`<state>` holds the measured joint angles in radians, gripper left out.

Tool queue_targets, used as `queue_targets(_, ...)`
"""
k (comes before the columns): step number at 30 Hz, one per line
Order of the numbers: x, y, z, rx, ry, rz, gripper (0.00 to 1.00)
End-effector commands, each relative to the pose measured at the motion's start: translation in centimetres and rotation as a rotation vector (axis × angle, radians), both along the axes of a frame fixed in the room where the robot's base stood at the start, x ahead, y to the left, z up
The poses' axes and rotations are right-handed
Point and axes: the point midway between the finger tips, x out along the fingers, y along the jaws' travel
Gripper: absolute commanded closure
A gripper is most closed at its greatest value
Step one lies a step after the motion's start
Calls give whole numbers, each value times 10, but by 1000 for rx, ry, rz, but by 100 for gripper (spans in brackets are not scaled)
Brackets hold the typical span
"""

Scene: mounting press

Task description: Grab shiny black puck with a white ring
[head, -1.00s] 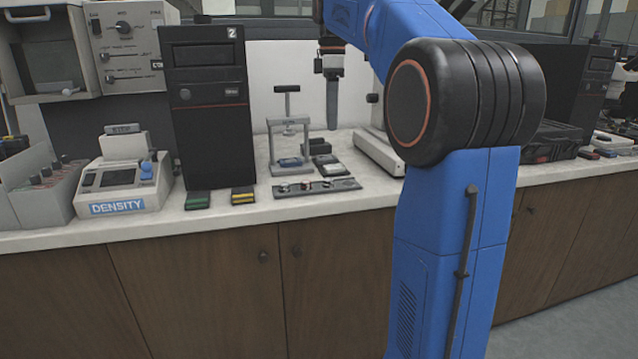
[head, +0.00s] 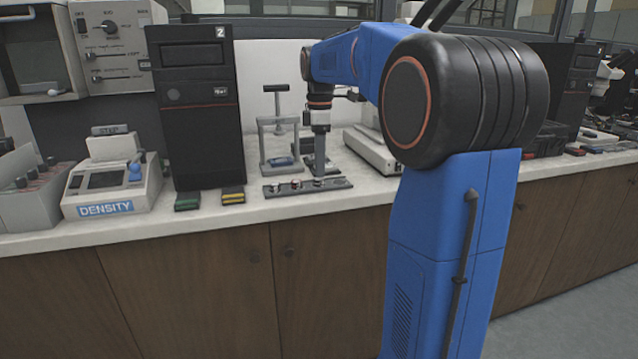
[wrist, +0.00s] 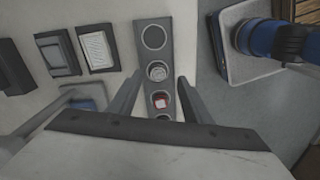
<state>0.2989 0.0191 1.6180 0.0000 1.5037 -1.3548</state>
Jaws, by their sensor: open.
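My gripper (head: 319,176) points down over the grey strip holder (head: 272,192) on the bench. In the wrist view its two fingers (wrist: 161,80) are apart, one on each side of the holder (wrist: 141,45), with nothing gripped. A grey, patterned round piece (wrist: 157,71) sits between the fingertips. A red and white piece (wrist: 161,101) lies just below it. At the top is a dark grey disc with a pale ring (wrist: 154,37); I cannot tell whether it is the black puck or an empty seat. The lowest seat is partly hidden by my gripper.
A small press frame (head: 263,145) stands behind the holder. A black tower (head: 200,110) and the density instrument (head: 110,185) are to the left. A pale flat device (head: 370,150) stands to the right. Two small flat boxes (wrist: 58,53) (wrist: 97,50) lie beside the holder.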

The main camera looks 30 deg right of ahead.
Motion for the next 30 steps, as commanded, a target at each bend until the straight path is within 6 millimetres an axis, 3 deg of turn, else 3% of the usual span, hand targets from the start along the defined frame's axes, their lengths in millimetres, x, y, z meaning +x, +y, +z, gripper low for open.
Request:
queue_targets(7,4,1,-31,1,2,0,55)
queue_targets(17,4,1,-37,0,1,0,55)
queue_targets(22,4,1,-37,0,1,0,96)
queue_targets(30,4,1,-36,0,1,0,99)
